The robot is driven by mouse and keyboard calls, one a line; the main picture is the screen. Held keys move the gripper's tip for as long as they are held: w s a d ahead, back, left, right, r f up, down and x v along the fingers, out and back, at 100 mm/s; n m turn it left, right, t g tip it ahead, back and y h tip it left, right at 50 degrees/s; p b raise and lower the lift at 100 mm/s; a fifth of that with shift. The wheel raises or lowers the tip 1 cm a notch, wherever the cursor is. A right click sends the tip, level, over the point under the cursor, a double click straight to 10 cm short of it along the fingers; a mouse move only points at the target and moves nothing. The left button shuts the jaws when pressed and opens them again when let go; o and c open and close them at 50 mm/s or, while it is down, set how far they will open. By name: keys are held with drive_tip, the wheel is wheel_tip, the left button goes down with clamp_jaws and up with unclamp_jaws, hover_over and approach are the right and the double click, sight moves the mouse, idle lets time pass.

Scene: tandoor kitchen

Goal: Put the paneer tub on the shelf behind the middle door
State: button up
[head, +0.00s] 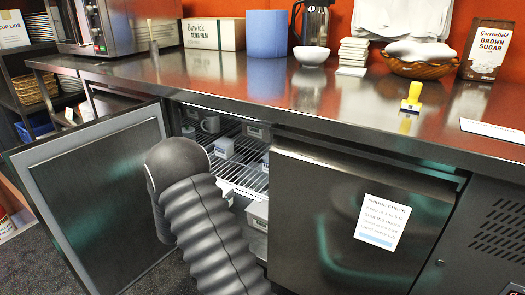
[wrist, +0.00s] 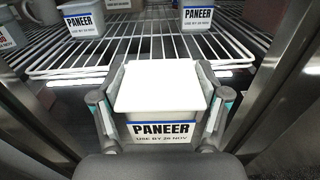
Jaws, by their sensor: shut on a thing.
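The paneer tub (wrist: 160,118), white-lidded with a label reading "PANEER, USE BY 26 NOV", is upright in the wrist view. My gripper (wrist: 160,112) is shut on it, one finger on each side. The white wire shelf (wrist: 140,52) lies just beyond the tub inside the open fridge; the tub's far edge overlaps the shelf's front edge in the picture, and I cannot tell its height above it. The shelf also shows in the head view (head: 240,178). The open door (head: 95,190) swings out to the left.
Two other paneer tubs stand on the shelf, at left (wrist: 88,20) and right (wrist: 197,17). A mug (head: 210,124) stands further back. The wire between the tubs is clear near the front. A shut door with a notice (head: 383,221) is to the right.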

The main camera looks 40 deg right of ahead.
drive_tip(key=shift+m+g, duration=0.3)
drive_tip(key=shift+g, duration=0.2)
drive_tip(key=w+d+r, duration=0.2)
drive_tip(key=w+d, duration=0.1)
drive_tip(key=d, duration=0.2)
drive_tip(key=w+d+r+b, duration=0.1)
drive_tip(key=w+d+r, duration=0.1)
drive_tip(key=w+d, duration=0.1)
drive_tip(key=w+d+r, duration=0.3)
drive_tip(key=d, duration=0.3)
drive_tip(key=shift+w+d+b, duration=0.25)
drive_tip(key=shift+d+b, duration=0.05)
drive_tip(key=shift+b, duration=0.05)
drive_tip(key=w+d+r+n+t+b, duration=0.1)
drive_tip(key=w+d+r, duration=0.25)
drive_tip(key=d, duration=0.35)
drive_tip(key=w+d+r+t+b, duration=0.1)
drive_tip(key=w+d+r, duration=0.1)
drive_tip(key=d+r, duration=0.3)
drive_tip(key=shift+w+d+f, duration=0.1)
drive_tip(key=shift+d+f, duration=0.1)
drive_tip(key=shift+f, duration=1.65)
drive_tip(key=shift+s+d+f, duration=0.1)
drive_tip(key=shift+d+f, duration=0.05)
drive_tip(key=shift+f, duration=1.7)
drive_tip(key=shift+w+d+f, duration=0.1)
drive_tip(key=shift+d+f, duration=0.1)
drive_tip(key=shift+f, duration=1.65)
drive_tip(key=shift+f+b, duration=0.1)
drive_tip(key=shift+b, duration=0.25)
